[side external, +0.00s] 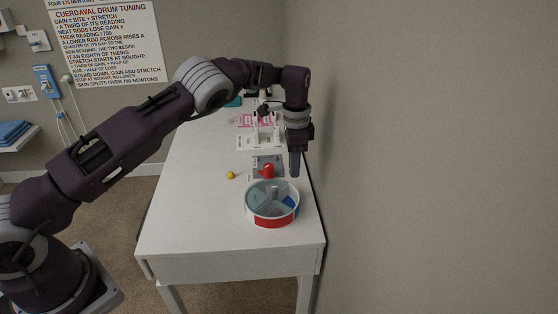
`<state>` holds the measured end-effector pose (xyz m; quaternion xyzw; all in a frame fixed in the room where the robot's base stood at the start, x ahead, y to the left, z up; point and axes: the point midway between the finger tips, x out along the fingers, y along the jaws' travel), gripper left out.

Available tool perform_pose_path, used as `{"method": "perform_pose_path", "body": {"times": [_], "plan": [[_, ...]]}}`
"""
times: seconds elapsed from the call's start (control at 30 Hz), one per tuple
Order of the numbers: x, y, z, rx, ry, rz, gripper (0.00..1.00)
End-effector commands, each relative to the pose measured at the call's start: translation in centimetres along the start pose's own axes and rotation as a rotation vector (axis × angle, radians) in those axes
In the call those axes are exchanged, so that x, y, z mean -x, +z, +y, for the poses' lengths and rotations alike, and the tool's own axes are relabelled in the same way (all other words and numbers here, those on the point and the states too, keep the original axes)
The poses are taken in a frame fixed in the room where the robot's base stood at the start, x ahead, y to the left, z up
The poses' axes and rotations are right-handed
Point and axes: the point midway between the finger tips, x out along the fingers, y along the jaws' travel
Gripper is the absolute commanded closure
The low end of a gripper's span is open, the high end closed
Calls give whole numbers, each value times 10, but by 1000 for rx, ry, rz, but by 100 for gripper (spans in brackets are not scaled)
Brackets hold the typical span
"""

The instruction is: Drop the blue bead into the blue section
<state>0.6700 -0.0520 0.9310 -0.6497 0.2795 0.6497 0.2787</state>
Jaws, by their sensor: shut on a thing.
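My gripper (295,172) points down above and behind the right part of a round divided dish (271,221). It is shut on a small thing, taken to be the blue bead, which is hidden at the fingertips. No blue bead shows loose on the table. The dish has grey-teal dividers and a red patch on its front wall. Its blue section (290,202) is on the right, lower than the gripper and slightly nearer the camera. The gripper is apart from the dish.
A yellow bead (230,175) lies on the white table (190,215), left of the dish. A small red object (267,171) stands just behind the dish. White and pink items (246,121) are farther back. A wall runs close along the table's right side; the left side is clear.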

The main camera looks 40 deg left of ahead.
Motion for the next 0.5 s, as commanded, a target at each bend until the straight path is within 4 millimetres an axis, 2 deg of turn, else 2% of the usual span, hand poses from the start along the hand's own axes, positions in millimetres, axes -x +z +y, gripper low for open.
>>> {"method": "perform_pose_path", "body": {"times": [0.1,0.23,0.5], "plan": [[-20,1,0,2,1,-3,100],[-36,1,-1,2,0,-2,100],[-45,1,-1,2,-2,0,100]]}}
